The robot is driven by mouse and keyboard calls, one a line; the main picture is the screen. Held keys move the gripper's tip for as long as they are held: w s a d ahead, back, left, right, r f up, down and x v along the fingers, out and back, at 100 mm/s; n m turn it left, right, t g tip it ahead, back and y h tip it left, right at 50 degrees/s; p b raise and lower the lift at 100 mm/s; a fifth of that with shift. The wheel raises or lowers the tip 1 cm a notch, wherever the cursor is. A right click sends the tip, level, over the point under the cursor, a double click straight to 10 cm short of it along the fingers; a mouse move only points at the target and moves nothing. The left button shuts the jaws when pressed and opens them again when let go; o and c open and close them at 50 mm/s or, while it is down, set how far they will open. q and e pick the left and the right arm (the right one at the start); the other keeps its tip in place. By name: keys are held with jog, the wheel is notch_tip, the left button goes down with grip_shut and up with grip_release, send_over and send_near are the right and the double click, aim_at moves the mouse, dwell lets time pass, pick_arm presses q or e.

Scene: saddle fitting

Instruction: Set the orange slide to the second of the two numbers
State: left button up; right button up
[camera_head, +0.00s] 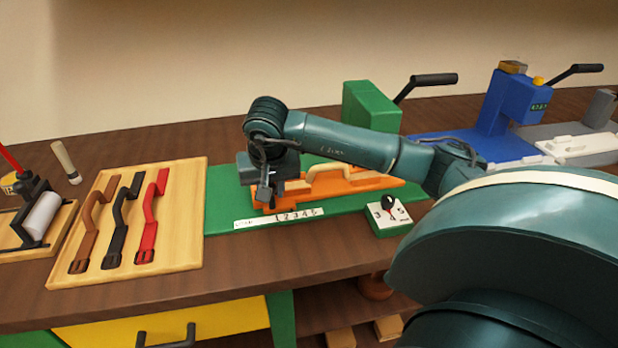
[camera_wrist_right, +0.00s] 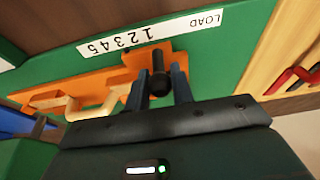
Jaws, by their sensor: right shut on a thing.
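The orange slide (camera_head: 375,184) lies on the green bed (camera_head: 225,200) and carries a tan strap-like piece (camera_head: 330,172). It also shows in the right wrist view (camera_wrist_right: 85,83). A white scale strip (camera_head: 295,215) marked LOAD and 1 to 5 runs along the bed's front edge. My right gripper (camera_wrist_right: 161,92) is shut on the slide's black peg (camera_wrist_right: 159,72), at the slide's end by the low numbers of the scale. A white-topped green block (camera_head: 378,213) shows a 3 and a 5 beside a black knob; its markings are partly hidden. My left gripper is out of view.
A wooden board (camera_head: 185,250) with brown, black and red straps lies to the left. A green press (camera_head: 371,105) with a black lever stands behind the bed, and a blue press (camera_head: 515,100) stands at the back right. My right arm crosses above the bed.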

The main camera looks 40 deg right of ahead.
jog(key=shift+s+d, duration=0.3)
jog(key=shift+d, duration=0.25)
jog(key=shift+s+d+b, duration=0.45)
jog(key=shift+d+b, duration=0.1)
jog(key=shift+d, duration=0.1)
jog(key=o, duration=0.7)
jog(key=shift+r, duration=0.15)
